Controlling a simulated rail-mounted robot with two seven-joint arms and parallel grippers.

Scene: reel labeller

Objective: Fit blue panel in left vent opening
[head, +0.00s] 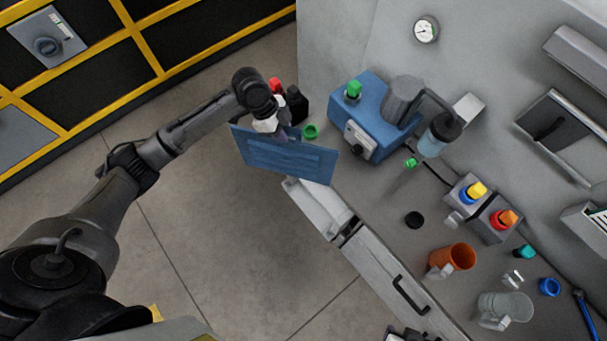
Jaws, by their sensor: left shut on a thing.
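The blue panel (268,153) is a flat blue rectangle. My left gripper (270,124) is shut on its upper edge and holds it tilted beside the workbench's left end. The panel hides part of the bench edge. A yellow-framed structure (146,52) stands at the upper left, with several dark rectangular openings. One dark opening (85,82) is well to the left of the panel and apart from it. I cannot tell which opening is the left vent opening. My right gripper is not in view.
A blue machine (376,105) stands on the grey workbench right of the panel. An orange cup (457,257), a clear jug (507,306) and button boxes (497,219) stand farther right. A grey plate with a knob (47,36) fills one frame bay. The floor (200,215) is clear.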

